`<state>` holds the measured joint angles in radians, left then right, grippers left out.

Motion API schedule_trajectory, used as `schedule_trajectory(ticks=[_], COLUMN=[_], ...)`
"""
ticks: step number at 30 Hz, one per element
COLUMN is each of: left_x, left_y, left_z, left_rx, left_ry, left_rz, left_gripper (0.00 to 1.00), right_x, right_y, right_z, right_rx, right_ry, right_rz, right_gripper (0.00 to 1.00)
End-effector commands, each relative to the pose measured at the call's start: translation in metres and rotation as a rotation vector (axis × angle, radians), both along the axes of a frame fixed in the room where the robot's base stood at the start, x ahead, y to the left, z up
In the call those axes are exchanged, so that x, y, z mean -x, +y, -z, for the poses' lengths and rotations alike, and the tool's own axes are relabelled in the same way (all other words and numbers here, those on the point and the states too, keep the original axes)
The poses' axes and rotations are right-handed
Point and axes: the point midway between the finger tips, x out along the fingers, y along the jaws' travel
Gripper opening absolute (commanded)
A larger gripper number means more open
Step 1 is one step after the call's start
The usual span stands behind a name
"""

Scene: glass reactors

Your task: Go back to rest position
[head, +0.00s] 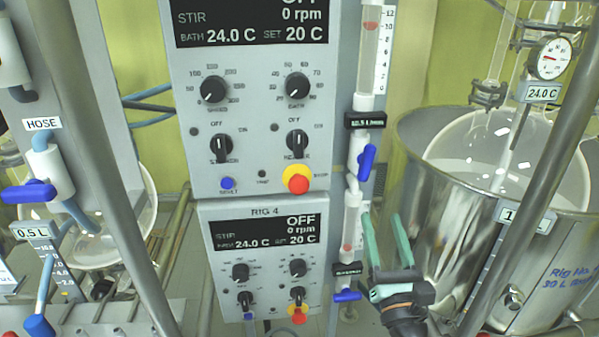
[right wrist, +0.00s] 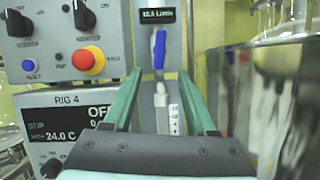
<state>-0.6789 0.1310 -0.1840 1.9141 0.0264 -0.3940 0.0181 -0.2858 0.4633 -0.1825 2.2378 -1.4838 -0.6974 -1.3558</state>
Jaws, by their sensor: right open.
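My right gripper (head: 383,216) is in the lower right middle of the head view, with its two green fingers apart and pointing up and away. Nothing is between them. In the right wrist view its fingers (right wrist: 160,78) stand apart on either side of a flow meter tube with a blue valve handle (right wrist: 159,47). The fingers look apart from that handle, though the depth gap is hard to judge. In the head view the blue valve handle (head: 367,162) is above and left of the fingertips. My left gripper is not in view.
A control panel (head: 250,170) with knobs and a red-yellow stop button (head: 297,179) is left of the right gripper; the RIG 4 panel (head: 225,265) is below. A steel bath (head: 450,215) with a glass vessel is close on the right. Slanting metal posts (head: 545,140) flank the scene.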

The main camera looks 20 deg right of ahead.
Motion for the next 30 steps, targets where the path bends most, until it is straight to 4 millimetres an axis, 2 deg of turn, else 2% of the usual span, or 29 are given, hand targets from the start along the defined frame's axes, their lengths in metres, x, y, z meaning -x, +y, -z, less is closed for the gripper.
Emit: schedule_trajectory(ticks=[3, 5, 8, 11, 12, 14, 15, 18, 21, 24, 27, 30], left_x=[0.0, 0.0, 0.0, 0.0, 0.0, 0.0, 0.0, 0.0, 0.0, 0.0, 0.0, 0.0], left_y=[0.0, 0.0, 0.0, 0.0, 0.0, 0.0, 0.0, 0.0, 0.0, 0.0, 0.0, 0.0], left_z=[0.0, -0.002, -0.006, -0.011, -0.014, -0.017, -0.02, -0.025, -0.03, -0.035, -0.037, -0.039], left_rx=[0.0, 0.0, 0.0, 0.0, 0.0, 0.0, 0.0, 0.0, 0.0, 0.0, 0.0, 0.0], left_ry=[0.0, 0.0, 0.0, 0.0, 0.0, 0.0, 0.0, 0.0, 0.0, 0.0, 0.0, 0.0], left_rz=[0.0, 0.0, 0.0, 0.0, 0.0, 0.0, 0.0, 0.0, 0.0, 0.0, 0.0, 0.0], left_gripper=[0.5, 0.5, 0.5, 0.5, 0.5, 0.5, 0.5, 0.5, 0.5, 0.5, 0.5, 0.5], right_x=[0.0, -0.002, -0.004, 0.0, 0.004, 0.014, 0.022, 0.048, 0.079, 0.108, 0.131, 0.145], right_y=[0.0, 0.0, 0.001, 0.007, 0.013, 0.022, 0.03, 0.052, 0.078, 0.102, 0.121, 0.132], right_z=[0.003, 0.012, 0.046, 0.102, 0.126, 0.162, 0.184, 0.234, 0.275, 0.302, 0.319, 0.328], right_rx=[-0.015, -0.067, -0.266, -0.61, -0.774, -1.029, -1.2, -1.632, -2.057, -2.423, -2.692, -2.858], right_ry=[0.007, 0.027, 0.096, 0.194, 0.232, 0.277, 0.301, 0.329, 0.307, 0.236, 0.141, 0.056], right_rz=[-0.006, -0.023, -0.079, -0.14, -0.157, -0.163, -0.158, -0.1, 0.012, 0.159, 0.304, 0.412], right_gripper=[0.57, 0.57, 0.57, 0.57, 0.57, 0.57, 0.57, 0.57, 0.57, 0.57, 0.57, 0.57])
